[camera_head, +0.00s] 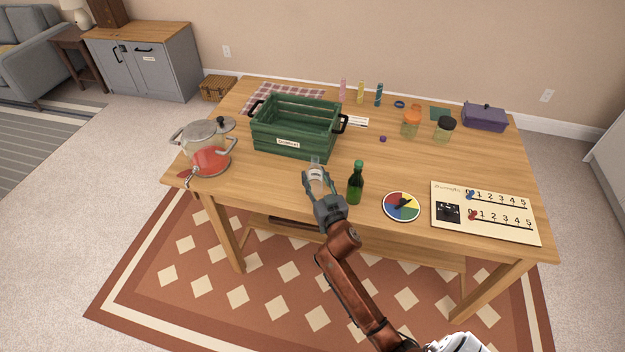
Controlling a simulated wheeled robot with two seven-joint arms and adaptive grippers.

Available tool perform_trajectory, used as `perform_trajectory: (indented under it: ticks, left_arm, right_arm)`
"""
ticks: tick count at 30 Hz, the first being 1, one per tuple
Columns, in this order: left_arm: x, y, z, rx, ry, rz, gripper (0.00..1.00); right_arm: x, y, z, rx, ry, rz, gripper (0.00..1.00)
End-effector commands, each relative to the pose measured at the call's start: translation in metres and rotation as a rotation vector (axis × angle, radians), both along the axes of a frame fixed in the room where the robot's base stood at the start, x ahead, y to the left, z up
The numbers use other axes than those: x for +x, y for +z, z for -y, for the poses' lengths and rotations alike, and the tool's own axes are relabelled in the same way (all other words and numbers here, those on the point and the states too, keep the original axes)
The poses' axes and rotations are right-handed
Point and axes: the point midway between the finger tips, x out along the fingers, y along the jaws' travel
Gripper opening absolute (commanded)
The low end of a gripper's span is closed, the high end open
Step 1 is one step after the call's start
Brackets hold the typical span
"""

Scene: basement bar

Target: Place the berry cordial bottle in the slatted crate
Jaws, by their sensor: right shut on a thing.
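The green slatted crate (269,135) stands on the wooden table, left of the middle, with a small label on its front and dark handles at its ends. My right gripper (317,182) is in front of the crate's right end, shut on a clear, pale bottle (315,162). The gripper's fingers hide the bottle's lower part, and I cannot read any label on it. I cannot tell whether its base touches the table. A green bottle (355,186) stands upright just right of the gripper, apart from it. My left gripper is not in view.
A colour wheel (401,206) and scoreboard (485,212) lie to the right. Two jars (411,127) (443,132) and a purple box (484,118) stand farther back. The table between crate and jars is mostly clear.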

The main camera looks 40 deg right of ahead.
Motion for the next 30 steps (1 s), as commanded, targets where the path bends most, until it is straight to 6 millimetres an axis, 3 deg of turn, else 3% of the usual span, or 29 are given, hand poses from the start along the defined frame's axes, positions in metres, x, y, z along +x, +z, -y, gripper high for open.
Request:
perform_trajectory:
  ticks: [16,17,24,30]
  left_arm:
    - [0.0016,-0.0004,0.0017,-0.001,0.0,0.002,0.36]
    - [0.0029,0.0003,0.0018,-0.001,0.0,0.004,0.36]
    - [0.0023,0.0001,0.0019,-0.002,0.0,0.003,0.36]
    - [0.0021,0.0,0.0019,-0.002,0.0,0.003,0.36]
  right_arm:
    - [-0.0002,-0.0076,-0.0003,-0.001,0.0,0.001,0.06]
    - [-0.0004,-0.0073,-0.0001,-0.001,0.0,0.001,0.39]
    - [-0.0004,-0.0069,0.0,-0.001,0.0,0.001,0.55]
    - [-0.0004,-0.007,0.0001,-0.001,-0.001,0.001,0.55]
